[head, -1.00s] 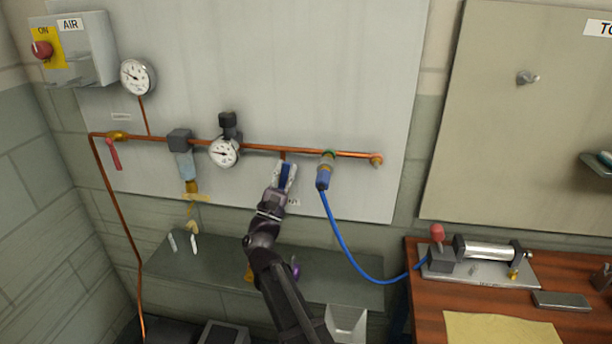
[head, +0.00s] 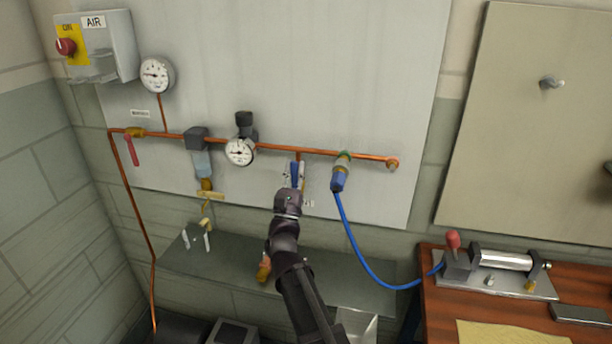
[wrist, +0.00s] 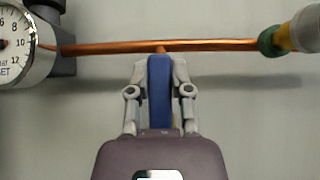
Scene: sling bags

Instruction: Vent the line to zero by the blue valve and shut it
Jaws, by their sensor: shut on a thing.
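The blue valve handle (wrist: 159,92) hangs straight down below the copper pipe, at a short tee. It also shows in the head view (head: 295,172). My gripper (wrist: 160,80) is shut on the blue handle, with one finger on each side of it. In the head view my gripper (head: 296,177) reaches up to it from below. The copper line (head: 310,152) runs level across the grey panel. The regulator gauge (head: 240,151) and the upper gauge (head: 156,75) have white dials; their needles are too small to read surely. The valve body is mostly hidden behind the fingers.
A red-handled valve (head: 132,150) hangs on the pipe at the left. A coupling (head: 340,172) with a blue hose (head: 358,250) is close to the right of my gripper. A grey shelf (head: 340,285) lies below. A wooden bench (head: 432,300) stands at the right.

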